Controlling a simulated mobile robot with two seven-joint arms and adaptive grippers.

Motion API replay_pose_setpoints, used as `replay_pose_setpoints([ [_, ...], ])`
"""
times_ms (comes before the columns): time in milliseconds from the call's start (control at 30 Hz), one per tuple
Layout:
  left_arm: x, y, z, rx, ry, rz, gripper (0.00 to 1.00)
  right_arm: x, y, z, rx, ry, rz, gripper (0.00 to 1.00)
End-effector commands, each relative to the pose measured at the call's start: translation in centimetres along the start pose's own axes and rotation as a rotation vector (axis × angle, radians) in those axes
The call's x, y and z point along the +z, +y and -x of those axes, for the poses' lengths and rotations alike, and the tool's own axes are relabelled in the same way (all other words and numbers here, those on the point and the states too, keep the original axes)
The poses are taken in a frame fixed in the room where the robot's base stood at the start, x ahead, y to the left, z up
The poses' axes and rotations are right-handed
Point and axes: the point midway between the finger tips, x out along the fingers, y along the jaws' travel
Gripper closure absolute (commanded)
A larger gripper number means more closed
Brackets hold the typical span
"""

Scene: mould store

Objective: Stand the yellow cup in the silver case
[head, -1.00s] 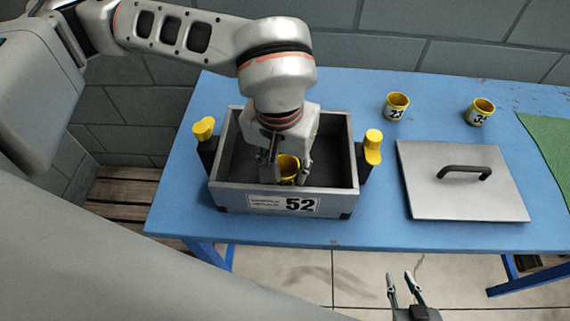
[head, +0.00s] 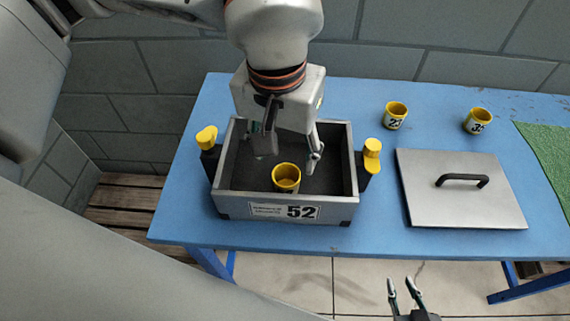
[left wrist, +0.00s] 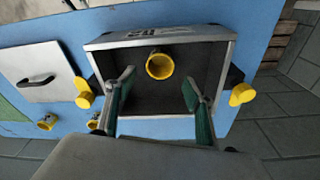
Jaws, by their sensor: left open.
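A yellow cup (head: 286,178) stands upright inside the silver case (head: 336,209), near its front wall, which bears the number 52. The cup also shows in the left wrist view (left wrist: 159,66), its open mouth facing the camera, and the case (left wrist: 215,40) surrounds it. My left gripper (head: 288,155) is open above the case, behind and above the cup. Its two fingers are spread apart and clear of the cup. My right gripper (head: 405,290) is at the bottom of the head view, off the table's front edge, with its fingers apart and nothing between them.
The case's lid (head: 462,190) with a black handle lies on the blue table (head: 385,235) to the right. Two more yellow cups (head: 395,115) (head: 478,121) stand at the back right. Yellow-topped latches (head: 371,155) (head: 207,138) stick up at the case's sides. A green mat (head: 548,145) lies far right.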

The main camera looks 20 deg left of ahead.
Motion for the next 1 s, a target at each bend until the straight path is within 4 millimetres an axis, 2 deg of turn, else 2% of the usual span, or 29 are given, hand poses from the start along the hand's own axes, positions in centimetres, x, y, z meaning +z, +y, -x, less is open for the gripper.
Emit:
replay_pose_setpoints([
  [33, -0.1, 0.0, 1.1, 0.001, 0.006, 0.000, 0.47, 0.0, -0.1, 0.0, -0.002, -0.001, -0.001, 0.74],
  [100, -0.1, 0.0, 2.0, 0.000, 0.004, 0.000, 0.47, 0.1, -0.2, 0.1, -0.003, -0.004, -0.002, 0.74],
  [300, 0.0, 0.0, 3.5, 0.000, 0.000, 0.001, 0.47, 0.3, -0.4, 0.3, -0.007, -0.007, -0.004, 0.74],
  [767, 0.0, 0.0, 3.7, 0.000, -0.001, 0.000, 0.47, 0.3, -0.4, 0.4, -0.007, -0.007, -0.005, 0.74],
  [1000, 0.0, 0.0, 3.7, 0.000, -0.001, 0.000, 0.47, -0.6, 0.1, 0.0, 0.000, 0.008, -0.002, 0.74],
])
